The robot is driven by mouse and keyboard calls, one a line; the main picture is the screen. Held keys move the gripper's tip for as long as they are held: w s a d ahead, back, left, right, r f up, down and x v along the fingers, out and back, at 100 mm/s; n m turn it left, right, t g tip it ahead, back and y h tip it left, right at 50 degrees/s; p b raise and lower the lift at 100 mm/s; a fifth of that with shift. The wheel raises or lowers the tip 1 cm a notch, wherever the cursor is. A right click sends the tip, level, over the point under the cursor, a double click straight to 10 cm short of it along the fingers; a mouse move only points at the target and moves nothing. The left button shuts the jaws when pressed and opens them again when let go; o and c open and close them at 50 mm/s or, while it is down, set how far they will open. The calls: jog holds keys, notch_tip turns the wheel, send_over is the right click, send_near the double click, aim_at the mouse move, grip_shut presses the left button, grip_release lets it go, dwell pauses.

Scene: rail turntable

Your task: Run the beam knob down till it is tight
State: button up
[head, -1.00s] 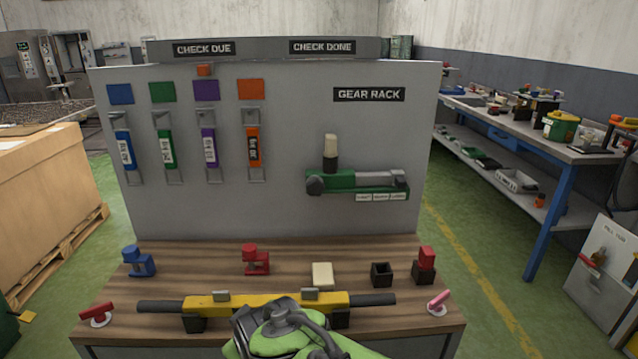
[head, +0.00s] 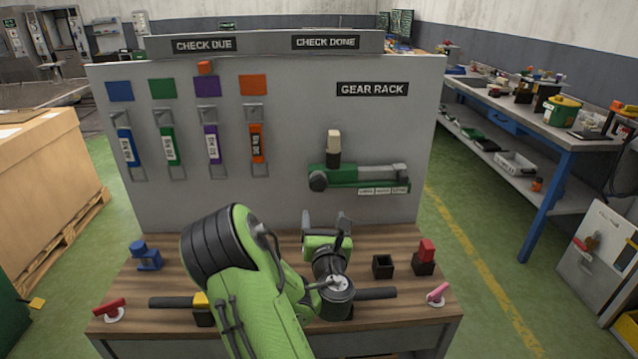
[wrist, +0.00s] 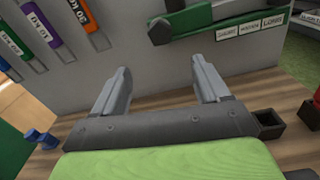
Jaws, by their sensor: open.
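The grey board (head: 270,195) carries hanging coloured tags (head: 212,144) and a green tool (head: 360,178). A small black open box (head: 383,266), a red handle (head: 109,309) and a pink handle (head: 438,293) are on the bench. A side table (head: 570,145) stands at right.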

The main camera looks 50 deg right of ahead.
aim_at(319, 186)
jog(key=p+x, duration=0.6)
jog(key=x, duration=0.1)
jog(key=p+x, duration=0.7)
jog(key=shift+w+r, duration=0.1)
jog(key=shift+r, duration=0.15)
jog(key=shift+w+d+f, duration=0.2)
jog(key=shift+w+d, duration=0.05)
jog(key=shift+d, duration=0.05)
jog(key=c, duration=0.9)
